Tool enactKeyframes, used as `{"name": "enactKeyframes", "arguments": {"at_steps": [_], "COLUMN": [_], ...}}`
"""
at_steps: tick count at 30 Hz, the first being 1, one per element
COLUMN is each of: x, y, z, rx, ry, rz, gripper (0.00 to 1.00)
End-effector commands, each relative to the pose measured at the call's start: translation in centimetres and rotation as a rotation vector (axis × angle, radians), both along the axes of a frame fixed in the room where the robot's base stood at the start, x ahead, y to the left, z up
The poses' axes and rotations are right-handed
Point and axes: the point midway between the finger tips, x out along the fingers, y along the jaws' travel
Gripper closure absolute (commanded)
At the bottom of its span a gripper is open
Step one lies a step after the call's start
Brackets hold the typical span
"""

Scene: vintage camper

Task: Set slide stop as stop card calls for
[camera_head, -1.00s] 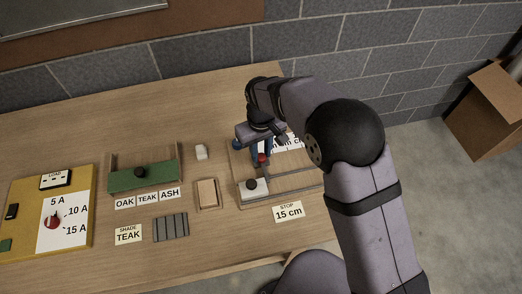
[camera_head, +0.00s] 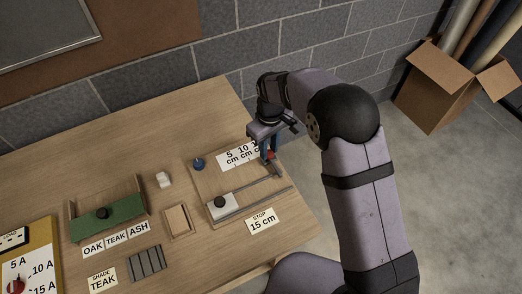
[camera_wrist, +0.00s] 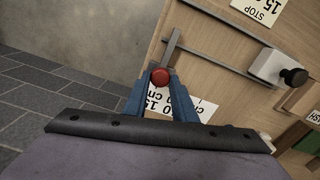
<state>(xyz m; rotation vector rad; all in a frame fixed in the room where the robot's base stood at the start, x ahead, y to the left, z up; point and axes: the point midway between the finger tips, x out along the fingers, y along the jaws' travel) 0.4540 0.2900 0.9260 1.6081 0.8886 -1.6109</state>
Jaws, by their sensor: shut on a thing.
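The stop card (camera_head: 262,221) reads "STOP 15 cm" and lies on the front of the jig board's table side; it also shows in the wrist view (camera_wrist: 258,10). The slide stop has a red knob (camera_wrist: 160,76) and a grey bar (camera_wrist: 172,47). My gripper (camera_head: 268,155) is shut on the red knob, its blue fingers on either side in the wrist view (camera_wrist: 159,80). The knob is by the 15 cm end of the scale labels (camera_head: 235,158). The fingers partly hide the labels, so exact alignment is unclear.
A white block with a black knob (camera_head: 220,204) sits at the rail's left end. A green box (camera_head: 108,222), label cards and a yellow panel (camera_head: 40,262) are further left.

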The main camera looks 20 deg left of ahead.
Motion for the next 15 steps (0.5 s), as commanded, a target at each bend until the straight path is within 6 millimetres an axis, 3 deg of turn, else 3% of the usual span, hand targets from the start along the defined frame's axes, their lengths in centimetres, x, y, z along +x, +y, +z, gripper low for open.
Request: {"name": "enactKeyframes", "arguments": {"at_steps": [4, 5, 6, 15], "x": [0.08, 0.07, 0.06, 0.00], "y": [0.16, 0.17, 0.17, 0.13], "z": [0.09, 0.09, 0.09, 0.06], "rx": [0.003, 0.004, 0.004, 0.002], "ry": [-0.004, -0.004, -0.004, -0.002], "rz": [0.001, 0.001, 0.001, 0.000], "gripper": [1.00, 0.69, 0.59, 0.57]}}
